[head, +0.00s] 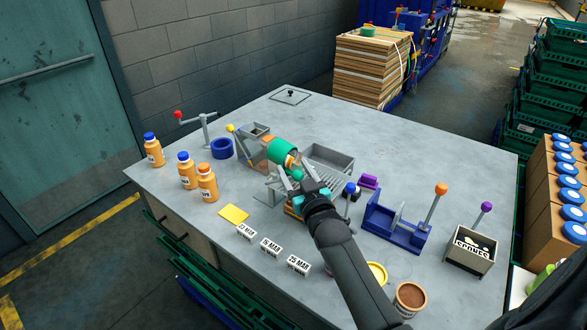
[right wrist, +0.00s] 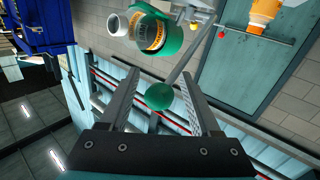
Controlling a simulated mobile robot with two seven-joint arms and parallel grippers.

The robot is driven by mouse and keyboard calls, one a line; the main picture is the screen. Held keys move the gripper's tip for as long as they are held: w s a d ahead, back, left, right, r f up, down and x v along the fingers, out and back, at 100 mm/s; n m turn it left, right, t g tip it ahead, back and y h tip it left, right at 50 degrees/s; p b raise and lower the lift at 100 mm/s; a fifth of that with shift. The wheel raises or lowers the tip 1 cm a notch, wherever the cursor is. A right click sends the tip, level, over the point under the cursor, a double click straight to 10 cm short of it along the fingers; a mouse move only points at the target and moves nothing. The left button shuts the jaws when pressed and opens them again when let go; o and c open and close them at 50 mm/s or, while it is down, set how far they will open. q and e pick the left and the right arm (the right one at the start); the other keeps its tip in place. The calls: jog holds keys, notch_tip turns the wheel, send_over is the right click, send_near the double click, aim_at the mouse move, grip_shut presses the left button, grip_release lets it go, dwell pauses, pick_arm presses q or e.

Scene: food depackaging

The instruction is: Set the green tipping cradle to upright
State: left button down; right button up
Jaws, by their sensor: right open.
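The green tipping cradle (head: 282,151) stands mid-table, tilted rather than upright. A jar with an orange label (head: 291,161) shows at its open side. In the right wrist view the green cradle (right wrist: 172,38) is at the top, with the labelled jar (right wrist: 152,36) in it. A lever with a green ball knob (right wrist: 160,96) reaches down from beside it. My right gripper (right wrist: 160,90) is open, and the knob shows between its fingers; I cannot tell whether they touch it. In the head view my right gripper (head: 298,178) is just below the cradle, partly covering the lever. My left gripper is not in view.
A grey tray (head: 330,160) lies just behind my right gripper. A blue fixture with an orange-knobbed lever (head: 395,228) stands to the right. Orange bottles (head: 186,172) stand at the left, a yellow pad (head: 233,214) and date blocks (head: 271,248) in front. The far table is mostly clear.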

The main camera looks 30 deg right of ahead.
jog(key=shift+w+d, duration=0.1)
jog(key=shift+w, duration=0.35)
grip_shut()
dwell(0.3)
dwell(0.9)
